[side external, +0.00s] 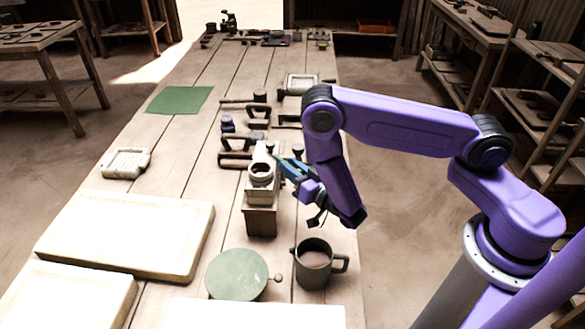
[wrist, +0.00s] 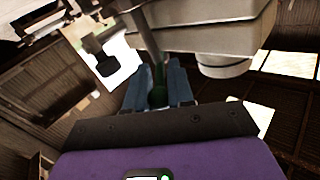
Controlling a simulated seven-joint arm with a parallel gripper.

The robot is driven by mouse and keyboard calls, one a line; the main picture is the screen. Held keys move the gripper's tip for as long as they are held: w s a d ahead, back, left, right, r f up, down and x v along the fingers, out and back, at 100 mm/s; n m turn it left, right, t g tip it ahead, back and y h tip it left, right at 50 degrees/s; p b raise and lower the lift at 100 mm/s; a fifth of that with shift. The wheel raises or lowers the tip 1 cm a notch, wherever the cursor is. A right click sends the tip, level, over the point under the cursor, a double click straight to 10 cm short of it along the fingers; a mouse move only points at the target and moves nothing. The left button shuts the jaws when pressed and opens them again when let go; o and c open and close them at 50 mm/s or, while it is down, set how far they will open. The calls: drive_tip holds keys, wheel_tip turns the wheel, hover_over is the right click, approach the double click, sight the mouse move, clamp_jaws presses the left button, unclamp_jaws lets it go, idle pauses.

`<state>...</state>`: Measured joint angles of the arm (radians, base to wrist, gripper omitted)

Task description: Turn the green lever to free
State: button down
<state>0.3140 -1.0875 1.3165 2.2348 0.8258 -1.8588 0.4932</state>
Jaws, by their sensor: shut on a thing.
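The tile press (side external: 261,220) stands on the workbench, a block-like body with a pale round collar on its front. Its pale body also shows in the wrist view (wrist: 205,30), at the top. The green lever (wrist: 158,92) is a grey rod with a green end, and it runs down between my fingers there. My gripper (wrist: 158,88) has blue fingers, one on each side of the green end, and is shut on it. In the side view my gripper (side external: 289,168) is at the right side of the press. The lever is mostly hidden there, so its exact angle is unclear.
A green mug (side external: 314,265) and a round green lid-like disc (side external: 236,275) stand in front of the press. Pale slabs (side external: 130,235) lie at the left. Clamp-like tools (side external: 236,158) lie behind the press. A green mat (side external: 180,100) lies farther back.

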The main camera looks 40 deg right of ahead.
drive_tip(key=shift+f, duration=0.1)
drive_tip(key=c, duration=1)
unclamp_jaws()
drive_tip(key=shift+c, duration=0.2)
drive_tip(key=shift+s, duration=0.1)
drive_tip(key=shift+s, duration=1.4)
wheel_tip(320, 180, up, 6)
drive_tip(key=shift+f, duration=0.25)
drive_tip(key=shift+r, duration=0.8)
